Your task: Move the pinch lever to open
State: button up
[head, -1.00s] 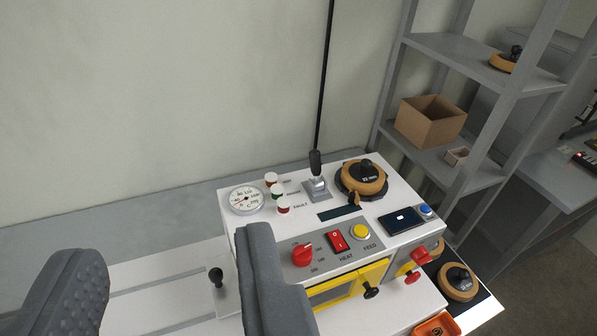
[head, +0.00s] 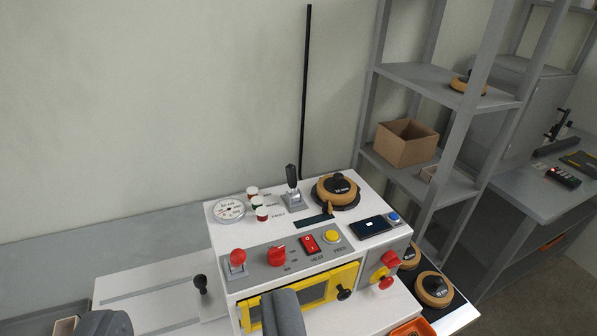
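The white machine (head: 372,242) stands at the lower middle. On its top is a black-handled lever (head: 292,180) on a metal base, standing nearly upright. A red-knobbed lever (head: 237,260) stands at the left of the grey front panel. A black-knobbed lever (head: 200,283) stands on the lower deck to the left. I cannot read which one is the pinch lever. My gripper (head: 194,318) is open and empty, its two grey fingers wide apart at the bottom edge. The right finger covers part of the yellow-framed window (head: 318,290).
The machine top also holds a round gauge (head: 229,210), several indicator lamps, a tan reel (head: 336,190) and a small screen (head: 368,226). A grey shelf (head: 420,178) with a cardboard box (head: 407,143) stands at right. The wall behind is bare.

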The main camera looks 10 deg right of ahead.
aim_at(292, 178)
jog(key=i, duration=0.9)
jog(key=u, duration=0.05)
